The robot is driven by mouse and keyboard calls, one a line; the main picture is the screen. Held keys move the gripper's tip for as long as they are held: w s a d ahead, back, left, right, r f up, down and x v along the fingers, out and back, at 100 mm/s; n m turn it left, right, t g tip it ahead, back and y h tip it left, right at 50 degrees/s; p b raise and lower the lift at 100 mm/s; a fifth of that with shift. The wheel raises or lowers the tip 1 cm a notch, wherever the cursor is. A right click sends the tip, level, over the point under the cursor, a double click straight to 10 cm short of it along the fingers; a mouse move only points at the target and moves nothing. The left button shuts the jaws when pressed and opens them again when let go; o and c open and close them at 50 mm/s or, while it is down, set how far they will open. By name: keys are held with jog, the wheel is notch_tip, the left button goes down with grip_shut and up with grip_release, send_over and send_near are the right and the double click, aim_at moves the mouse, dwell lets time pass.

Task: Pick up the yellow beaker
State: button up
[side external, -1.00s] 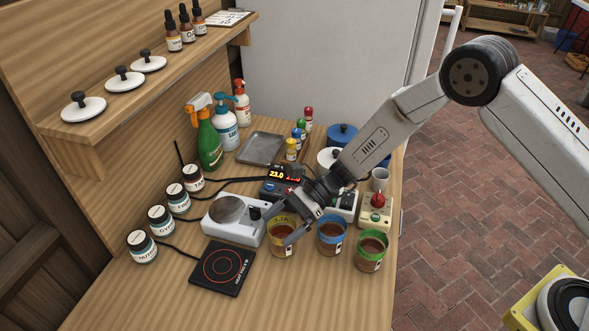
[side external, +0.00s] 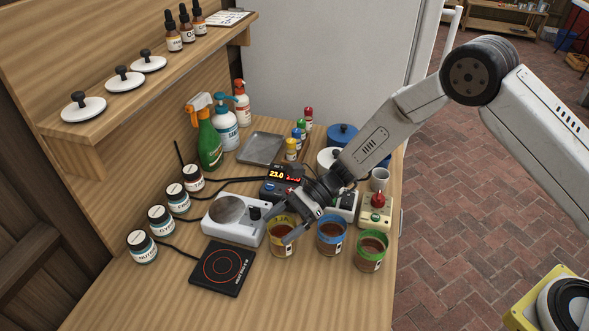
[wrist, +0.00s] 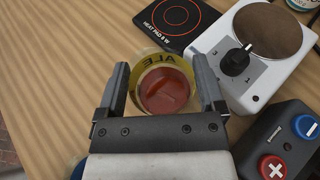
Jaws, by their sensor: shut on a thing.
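The yellow beaker (side external: 281,244) has a yellow rim band and holds reddish-brown liquid. It stands upright on the wooden table, in front of the white stirrer plate. In the wrist view the yellow beaker (wrist: 163,88) sits between my two fingers, and its band reads "ALE". My gripper (side external: 287,226) is shut on the beaker, one finger on either side of it. In the wrist view my gripper (wrist: 162,82) reaches down around the beaker's sides. I cannot see any gap under the beaker.
A blue-banded beaker (side external: 332,238) and a green-banded beaker (side external: 371,252) stand close on the right. The white stirrer plate (side external: 234,218) and black heat pad (side external: 222,268) lie on the left. A red-and-blue button box (wrist: 280,145) is near my gripper. The table's front is clear.

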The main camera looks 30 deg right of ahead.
jog(key=shift+r, duration=0.3)
jog(key=shift+r, duration=1.3)
jog(key=s+d+r, duration=0.6)
jog(key=s+r, duration=0.3)
jog(key=s, duration=0.3)
jog(key=shift+s+r, duration=0.2)
jog(key=shift+r, duration=0.15)
jog(key=shift+d, duration=0.1)
dwell(0.7)
